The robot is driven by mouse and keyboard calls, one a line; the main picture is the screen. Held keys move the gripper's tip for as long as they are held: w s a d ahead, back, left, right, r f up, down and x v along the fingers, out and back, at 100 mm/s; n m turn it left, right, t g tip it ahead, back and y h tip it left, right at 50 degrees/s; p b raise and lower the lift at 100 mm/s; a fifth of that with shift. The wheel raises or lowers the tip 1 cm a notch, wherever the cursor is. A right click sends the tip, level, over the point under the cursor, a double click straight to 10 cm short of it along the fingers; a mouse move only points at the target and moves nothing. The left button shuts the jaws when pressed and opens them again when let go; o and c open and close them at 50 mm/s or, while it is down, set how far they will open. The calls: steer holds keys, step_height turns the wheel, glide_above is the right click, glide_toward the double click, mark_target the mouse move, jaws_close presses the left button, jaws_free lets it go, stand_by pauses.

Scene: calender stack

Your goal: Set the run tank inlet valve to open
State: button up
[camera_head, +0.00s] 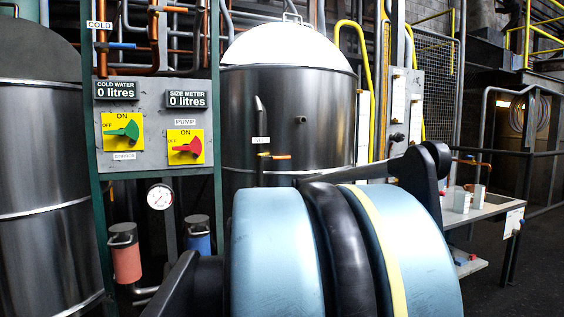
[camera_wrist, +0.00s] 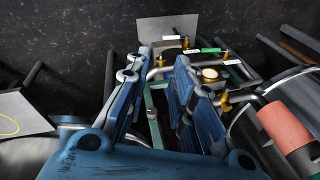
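In the wrist view my gripper (camera_wrist: 161,66) points down with its two blue fingers apart. A grey-green bar (camera_wrist: 152,103) shows in the gap between them; I cannot tell whether they touch it. Past the fingertips are pipes with brass-coloured fittings (camera_wrist: 185,41) and small white and green labels (camera_wrist: 210,50). I cannot read these labels or tell which part is the run tank inlet valve. In the head view, an orange-handled valve (camera_head: 280,157) sits at the front of the steel tank (camera_head: 335,115). My arm fills the foreground there and my gripper is hidden.
A control panel (camera_head: 152,165) with green and red switches stands left of the tank. Blue-handled (camera_head: 122,46) and red-handled (camera_head: 172,9) valves sit above it. A salmon cylinder (camera_wrist: 284,124) is close on the wrist view's right. A metal bench (camera_head: 480,208) stands at right; dark floor (camera_wrist: 70,35) is open.

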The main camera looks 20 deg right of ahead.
steer(key=w+d+r+m+t+y, duration=0.2)
steer(key=w+r+m+y, duration=0.1)
steer(key=w+r, duration=0.4)
steer(key=m+t+y, duration=0.1)
steer(key=m+t, duration=0.7)
steer(key=t, duration=0.2)
glide_toward(285, 158)
steer(key=x, duration=1.1)
jaws_close()
